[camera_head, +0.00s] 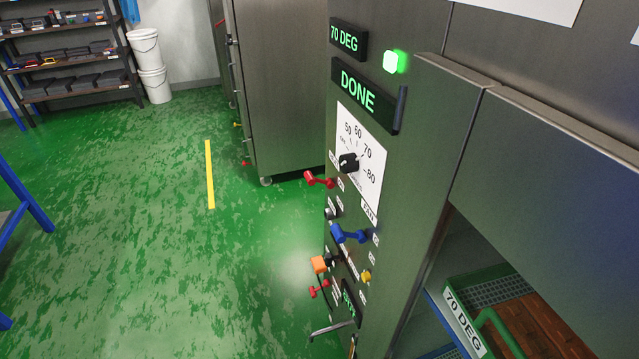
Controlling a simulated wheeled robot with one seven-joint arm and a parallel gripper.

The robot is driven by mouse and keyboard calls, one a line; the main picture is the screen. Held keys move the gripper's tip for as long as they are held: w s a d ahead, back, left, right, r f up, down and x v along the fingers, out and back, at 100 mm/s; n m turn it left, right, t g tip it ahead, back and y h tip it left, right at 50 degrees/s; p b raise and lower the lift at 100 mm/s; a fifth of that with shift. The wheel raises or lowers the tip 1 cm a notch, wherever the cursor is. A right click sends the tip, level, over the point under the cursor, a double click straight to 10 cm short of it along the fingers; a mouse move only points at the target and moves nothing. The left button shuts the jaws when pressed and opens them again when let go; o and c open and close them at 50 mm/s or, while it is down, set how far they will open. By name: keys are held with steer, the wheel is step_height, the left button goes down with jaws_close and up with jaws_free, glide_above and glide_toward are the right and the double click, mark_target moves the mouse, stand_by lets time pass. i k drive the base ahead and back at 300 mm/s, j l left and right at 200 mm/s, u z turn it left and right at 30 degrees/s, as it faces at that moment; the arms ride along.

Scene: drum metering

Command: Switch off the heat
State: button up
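A steel cabinet panel (395,190) stands right of centre. A white dial plate (372,190) on it is marked 50, 60, 70 and 80, with a smaller mark at its left that is hard to read. Its black knob (348,162) appears turned toward 70. Above it, one display (349,38) reads "70 DEG" and another (366,96) reads "DONE", both in green. A green lamp (391,62) is lit beside them. My gripper is not in view.
Below the dial a red lever (319,180), a blue lever (348,235), an orange knob (319,264) and a small yellow knob (366,276) stick out. A green crate (462,322) labelled "70 DEG" sits at lower right. The green floor (140,250) at left is largely clear.

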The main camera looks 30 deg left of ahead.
mark_target(310, 181)
steer(key=i+j+u, duration=0.2)
steer(key=j, duration=0.9)
steer(key=i+j+u, duration=0.15)
steer(key=j, duration=0.35)
steer(key=i+j+u, duration=0.15)
steer(key=i+j, duration=0.15)
steer(key=j, duration=0.2)
steer(key=i+j+u, duration=0.1)
steer(key=i+j, duration=0.15)
steer(key=j, duration=0.2)
steer(key=i+j+u, duration=0.15)
steer(key=i+j, duration=0.15)
steer(key=j, duration=0.1)
